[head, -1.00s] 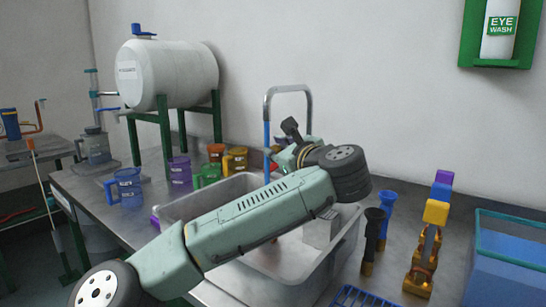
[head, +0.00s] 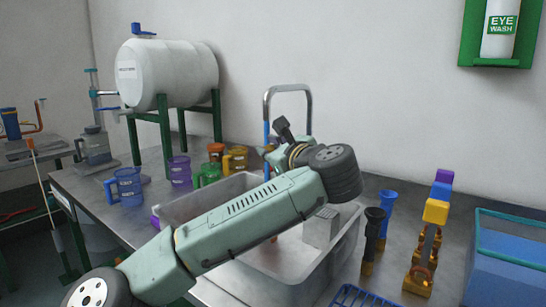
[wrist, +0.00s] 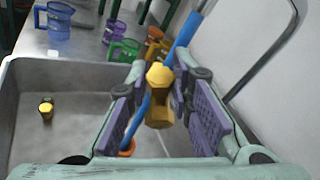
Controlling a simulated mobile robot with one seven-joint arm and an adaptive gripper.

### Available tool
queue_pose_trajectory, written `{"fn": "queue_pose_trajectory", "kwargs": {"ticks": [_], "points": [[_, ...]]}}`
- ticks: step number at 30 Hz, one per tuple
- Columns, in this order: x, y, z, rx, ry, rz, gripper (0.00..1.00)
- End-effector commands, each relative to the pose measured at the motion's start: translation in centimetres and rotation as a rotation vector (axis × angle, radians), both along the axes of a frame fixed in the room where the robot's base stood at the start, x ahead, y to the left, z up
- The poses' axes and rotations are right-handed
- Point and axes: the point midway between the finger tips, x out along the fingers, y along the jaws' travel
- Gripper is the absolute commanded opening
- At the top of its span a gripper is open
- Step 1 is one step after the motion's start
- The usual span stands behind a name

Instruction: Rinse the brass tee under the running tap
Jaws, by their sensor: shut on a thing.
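The brass tee (wrist: 159,95) is between the purple finger pads of my gripper (wrist: 160,100), which is shut on it above the sink. A blue water stream (wrist: 186,32) falls from the chrome tap (head: 288,90). In the wrist view the stream runs down behind the tee and shows again at its lower left; I cannot tell whether it touches the tee. In the head view my arm hides the tee and the fingertips, while part of the stream (head: 267,135) shows under the spout.
The grey sink (head: 205,195) lies below my arm. A small yellow-and-black item (wrist: 46,107) sits in it. Coloured mugs (head: 126,188) stand at its far left, below a white tank (head: 170,73). Black and blue brass-ended pieces (head: 374,235), a stacked column (head: 436,212) and a blue bin (head: 508,260) stand right.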

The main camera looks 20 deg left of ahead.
Motion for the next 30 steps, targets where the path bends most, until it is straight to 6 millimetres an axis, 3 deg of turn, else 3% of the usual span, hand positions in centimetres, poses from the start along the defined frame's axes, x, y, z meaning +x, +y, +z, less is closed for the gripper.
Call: {"fn": "queue_pose_trajectory", "kwargs": {"ticks": [21, 30], "points": [[-5.7, 1.2, -0.1, 0.0, 0.0, 0.001, 0.0], [-6.9, 1.3, 0.0, 0.001, 0.0, 0.0, 0.0]]}}
